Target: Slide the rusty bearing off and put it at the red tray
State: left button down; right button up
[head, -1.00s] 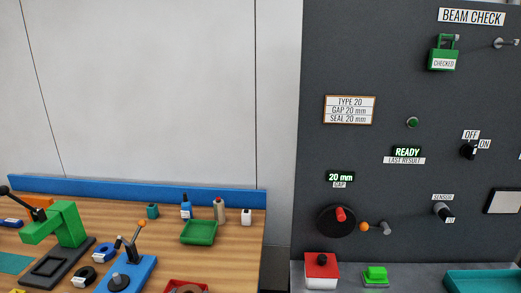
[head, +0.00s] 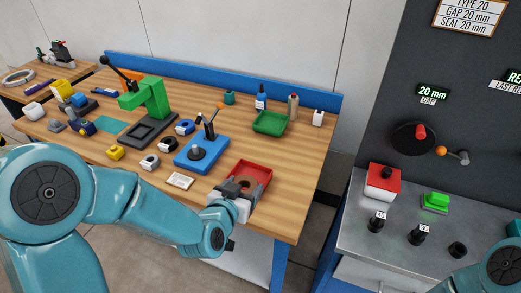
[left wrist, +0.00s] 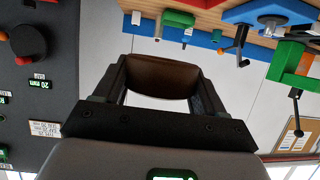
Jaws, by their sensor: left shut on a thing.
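The rusty bearing (left wrist: 160,75) is a brown ring held between the two fingers of my left gripper in the left wrist view. In the head view, my left gripper (head: 244,190) is at the red tray (head: 262,171), and the brown ring (head: 246,182) shows between its fingers, partly hidden. I cannot tell whether the ring touches the tray floor. The blue fixture (head: 211,153) with a grey post and an orange-tipped lever stands left of the tray, with no ring seen on its post. My right gripper is out of view; only part of that arm shows at lower right.
A green tray (head: 270,122), bottles and a white block (head: 318,117) stand behind. A green press (head: 148,100) and several coloured rings are to the left. A white card (head: 180,181) lies near the front edge. The dark test panel (head: 440,110) is at right.

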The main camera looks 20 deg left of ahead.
pick_arm(q)
jog(key=s+d+f+m+g+h, duration=0.1)
jog(key=s+d+m+g+h, duration=0.1)
jog(key=d+m+h, duration=0.35)
jog(key=s+d+f+m+g+h, duration=0.1)
jog(key=s+d+m+h, duration=0.15)
jog(key=d, duration=0.55)
jog(key=shift+w+d+f+m+g+h, duration=1.7)
jog(key=shift+f+m+g+h, duration=0.1)
jog(key=shift+f+m+g, duration=0.3)
notch_tip(320, 180, up, 9)
jog(key=w+d+n+t+y, duration=0.1)
jog(key=w+n+t+y, duration=0.1)
jog(key=n+t+y, duration=0.5)
jog(key=n+y, duration=0.4)
jog(key=n, duration=0.1)
jog(key=shift+d+y, duration=0.3)
jog(key=shift+y, duration=0.1)
